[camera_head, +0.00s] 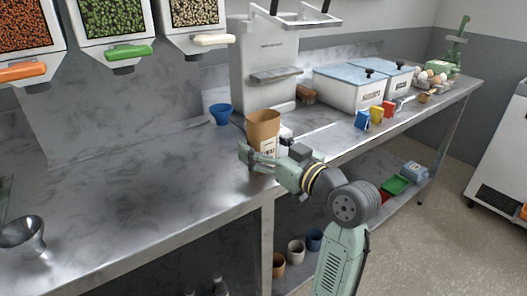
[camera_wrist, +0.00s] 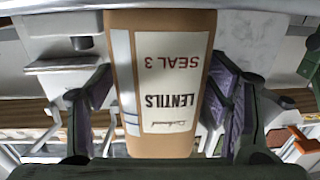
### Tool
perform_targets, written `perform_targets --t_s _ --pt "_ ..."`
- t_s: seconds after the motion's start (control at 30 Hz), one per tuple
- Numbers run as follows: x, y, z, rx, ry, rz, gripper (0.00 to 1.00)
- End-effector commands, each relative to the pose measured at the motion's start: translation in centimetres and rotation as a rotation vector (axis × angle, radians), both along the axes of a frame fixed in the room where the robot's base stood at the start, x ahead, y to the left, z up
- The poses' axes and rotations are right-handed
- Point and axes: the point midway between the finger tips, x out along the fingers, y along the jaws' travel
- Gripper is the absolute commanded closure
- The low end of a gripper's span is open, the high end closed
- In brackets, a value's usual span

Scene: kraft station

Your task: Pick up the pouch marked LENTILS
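The kraft-brown pouch (camera_head: 263,128) stands upright near the front edge of the steel counter. In the wrist view the pouch (camera_wrist: 160,85) fills the middle, with its white label reading LENTILS and SEAL 3 upside down. My gripper (camera_head: 252,160) is low at the pouch, in front of its lower part in the head view. In the wrist view my gripper's (camera_wrist: 160,95) purple-padded fingers stand on either side of the pouch, close to its edges. I cannot tell whether both pads press on it. The pouch's base is partly hidden by my gripper.
A blue cup (camera_head: 220,113) stands left of the pouch, and a grey machine (camera_head: 265,65) behind it. White bins with blue lids (camera_head: 345,88), small coloured boxes (camera_head: 376,114) and eggs (camera_head: 430,78) are to the right. The counter at left is mostly clear, except for a metal funnel (camera_head: 22,232).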

Motion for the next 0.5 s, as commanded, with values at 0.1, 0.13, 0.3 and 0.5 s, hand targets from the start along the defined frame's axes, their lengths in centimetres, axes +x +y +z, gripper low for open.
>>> perform_targets --t_s 0.1,0.13,0.3,0.5 --pt "-0.02 -0.01 0.01 0.0 0.0 0.0 0.39" --pt "-0.02 -0.01 0.01 0.0 0.0 0.0 0.41" --pt "-0.02 -0.01 0.01 0.0 0.0 0.0 0.52" --pt "-0.02 -0.01 0.02 0.0 0.0 0.0 0.66"
